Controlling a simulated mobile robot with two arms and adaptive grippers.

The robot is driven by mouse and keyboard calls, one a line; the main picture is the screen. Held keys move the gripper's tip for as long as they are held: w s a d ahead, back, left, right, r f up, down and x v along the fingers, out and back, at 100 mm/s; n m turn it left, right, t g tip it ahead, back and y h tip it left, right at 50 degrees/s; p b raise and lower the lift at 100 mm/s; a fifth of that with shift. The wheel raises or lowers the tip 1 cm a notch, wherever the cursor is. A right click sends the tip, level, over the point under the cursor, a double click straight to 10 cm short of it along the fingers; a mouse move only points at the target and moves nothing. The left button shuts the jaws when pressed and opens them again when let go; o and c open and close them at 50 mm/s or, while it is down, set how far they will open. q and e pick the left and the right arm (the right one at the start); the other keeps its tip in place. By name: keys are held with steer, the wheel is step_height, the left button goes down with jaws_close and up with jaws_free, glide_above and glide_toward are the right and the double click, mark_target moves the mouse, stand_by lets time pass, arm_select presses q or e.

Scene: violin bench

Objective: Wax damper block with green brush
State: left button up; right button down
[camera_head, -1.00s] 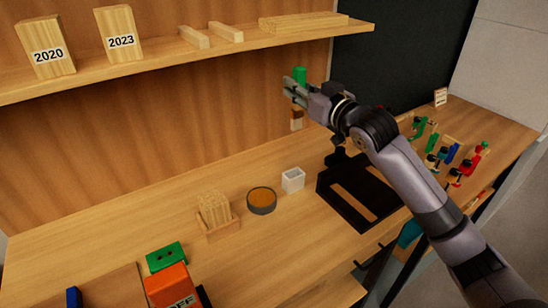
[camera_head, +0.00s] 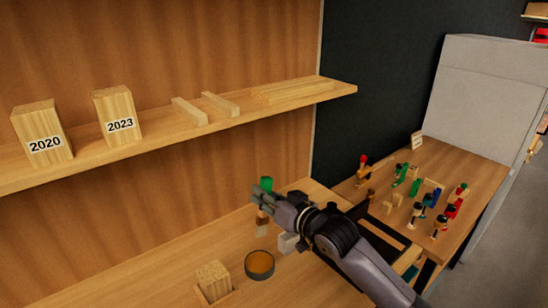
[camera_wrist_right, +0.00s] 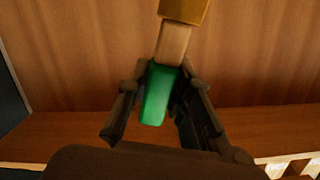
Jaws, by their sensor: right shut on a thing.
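My right gripper (camera_head: 262,200) is shut on the green brush (camera_head: 266,184). The brush's green handle sticks up above the fingers, and its brown and pale lower part hangs below them. In the right wrist view the green handle (camera_wrist_right: 158,95) lies between the two fingers, with the wooden part and bristle end farther out. The brush is above the bench, near a round dark tin with an orange-brown surface (camera_head: 260,264), probably the wax. I cannot tell for certain which piece is the damper block. My left gripper is not in view.
A wooden holder with upright sticks (camera_head: 213,277) stands left of the tin. A white cup (camera_head: 288,243) is partly hidden behind my right arm. The shelf (camera_head: 180,145) above carries blocks marked 2020 and 2023. Several coloured clamps (camera_head: 430,200) stand at the right.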

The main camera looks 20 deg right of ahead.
mark_target(267, 223)
steer(key=shift+s+a+f, duration=0.3)
steer(key=shift+a+f, duration=0.1)
steer(key=shift+s+f+m, duration=0.1)
steer(key=shift+f+m, duration=0.2)
steer(key=shift+s+f, duration=0.1)
steer(key=shift+f, duration=0.1)
steer(key=shift+d+f+b, duration=0.1)
steer(key=shift+f+b, duration=0.15)
steer(key=shift+b, duration=0.05)
steer(key=shift+f+b, duration=0.7)
steer(key=shift+b, duration=0.15)
step_height(267, 223, down, 3)
steer(key=b, duration=0.3)
steer(key=shift+r, duration=0.2)
steer(key=shift+f+b, duration=0.5)
steer(key=shift+b, duration=0.1)
steer(key=shift+f, duration=0.1)
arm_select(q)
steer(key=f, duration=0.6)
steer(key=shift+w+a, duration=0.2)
